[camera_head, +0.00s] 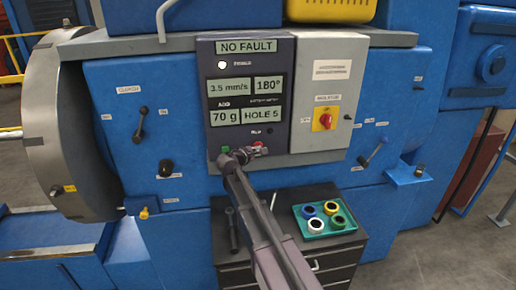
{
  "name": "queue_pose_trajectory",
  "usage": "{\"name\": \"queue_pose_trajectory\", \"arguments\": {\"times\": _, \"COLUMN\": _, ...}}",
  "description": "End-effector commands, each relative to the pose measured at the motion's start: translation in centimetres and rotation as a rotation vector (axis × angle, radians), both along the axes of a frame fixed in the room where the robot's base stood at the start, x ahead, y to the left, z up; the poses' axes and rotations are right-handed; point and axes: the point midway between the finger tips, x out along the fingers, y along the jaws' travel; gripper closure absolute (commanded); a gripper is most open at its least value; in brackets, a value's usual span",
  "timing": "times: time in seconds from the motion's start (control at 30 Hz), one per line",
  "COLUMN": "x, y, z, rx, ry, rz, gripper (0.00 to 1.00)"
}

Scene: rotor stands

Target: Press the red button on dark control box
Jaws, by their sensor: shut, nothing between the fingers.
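The dark control box (286,75) is mounted on the front of the blue machine. Its displays read "NO FAULT", "3.5 mm/s", "180°", "70 g" and "HOLE 5". The red button (257,144) shows at the box's lower edge, partly hidden behind my gripper. A green button (225,149) sits to its left. My gripper (259,151) is shut and empty, with its tips right at the red button in the picture. I cannot tell whether they touch it or whether the button is pushed in.
A grey box with a red rotary switch on yellow (326,119) adjoins on the right. Levers (140,125) and a black knob (165,168) stick out of the blue panel. Below, a dark drawer cabinet (318,247) carries a green tray (344,228) of coloured rings.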

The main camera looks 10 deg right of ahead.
Motion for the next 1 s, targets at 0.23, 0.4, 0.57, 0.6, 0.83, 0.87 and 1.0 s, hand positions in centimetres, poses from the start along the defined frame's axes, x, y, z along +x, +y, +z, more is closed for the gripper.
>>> {"name": "queue_pose_trajectory", "arguments": {"times": 0.23, "x": -0.6, "y": 0.0, "z": 0.0, "rx": 0.000, "ry": 0.000, "rz": 0.001, "gripper": 1.00}}
{"name": "queue_pose_trajectory", "arguments": {"times": 0.4, "x": -1.3, "y": 0.0, "z": 0.0, "rx": 0.000, "ry": 0.000, "rz": 0.001, "gripper": 1.00}}
{"name": "queue_pose_trajectory", "arguments": {"times": 0.57, "x": -1.6, "y": 0.0, "z": 0.0, "rx": 0.001, "ry": 0.000, "rz": 0.001, "gripper": 1.00}}
{"name": "queue_pose_trajectory", "arguments": {"times": 0.6, "x": -1.6, "y": 0.0, "z": 0.0, "rx": 0.001, "ry": 0.000, "rz": 0.001, "gripper": 1.00}}
{"name": "queue_pose_trajectory", "arguments": {"times": 0.83, "x": -1.6, "y": 0.0, "z": 0.0, "rx": 0.000, "ry": 0.000, "rz": 0.000, "gripper": 1.00}}
{"name": "queue_pose_trajectory", "arguments": {"times": 0.87, "x": -1.6, "y": 0.0, "z": 0.0, "rx": 0.000, "ry": 0.000, "rz": 0.000, "gripper": 1.00}}
{"name": "queue_pose_trajectory", "arguments": {"times": 1.0, "x": -1.9, "y": 0.0, "z": 0.0, "rx": 0.000, "ry": 0.000, "rz": 0.000, "gripper": 1.00}}
